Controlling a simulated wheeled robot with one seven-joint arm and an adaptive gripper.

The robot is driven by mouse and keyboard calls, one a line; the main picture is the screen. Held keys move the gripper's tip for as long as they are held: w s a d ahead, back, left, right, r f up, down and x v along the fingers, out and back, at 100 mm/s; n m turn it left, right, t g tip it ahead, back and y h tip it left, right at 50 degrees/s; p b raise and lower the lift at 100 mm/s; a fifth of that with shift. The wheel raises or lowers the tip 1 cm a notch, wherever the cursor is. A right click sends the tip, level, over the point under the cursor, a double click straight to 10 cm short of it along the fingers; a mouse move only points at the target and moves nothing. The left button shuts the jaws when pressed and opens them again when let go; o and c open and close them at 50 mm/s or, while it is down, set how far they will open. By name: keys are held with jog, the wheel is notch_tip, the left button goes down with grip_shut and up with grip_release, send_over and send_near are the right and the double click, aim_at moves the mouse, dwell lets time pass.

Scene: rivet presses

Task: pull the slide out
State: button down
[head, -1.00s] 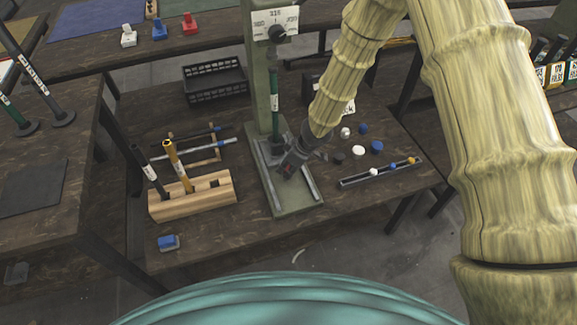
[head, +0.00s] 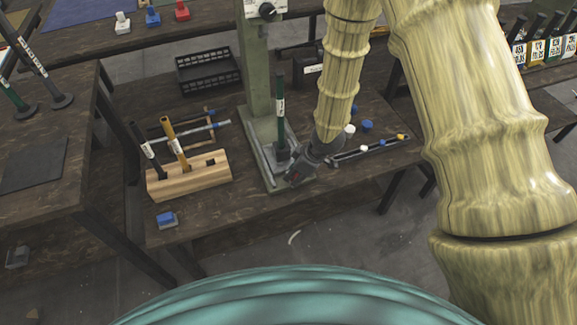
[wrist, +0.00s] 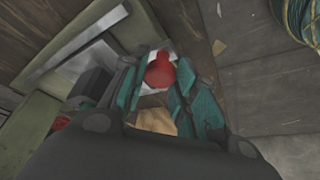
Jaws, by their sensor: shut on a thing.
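The rivet press (head: 258,85) is green, and its base plate (head: 275,180) carries pale metal rails. The slide is a dark block (head: 284,153) on this base, with a green labelled rod (head: 280,100) upright on it.
A wooden block (head: 190,178) with upright tools stands left of the press. A blue stamp-like piece (head: 167,219) lies at the front edge. A narrow tray (head: 375,150) with small coloured pieces is to the right. A black crate (head: 208,70) stands behind. The floor in front is open.

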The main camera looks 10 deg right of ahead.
jog(key=shift+s+d, duration=0.2)
jog(key=shift+s, duration=0.6)
jog(key=shift+s+d, duration=0.15)
jog(key=shift+s, duration=0.65)
jog(key=shift+s+f, duration=0.1)
jog(key=c, duration=1.1)
grip_release()
jog(key=shift+r, duration=0.2)
jog(key=shift+d+r, duration=0.1)
jog(key=shift+r, duration=0.15)
jog(key=v, duration=1.1)
jog(key=shift+d, duration=0.15)
jog(key=shift+s, duration=0.1)
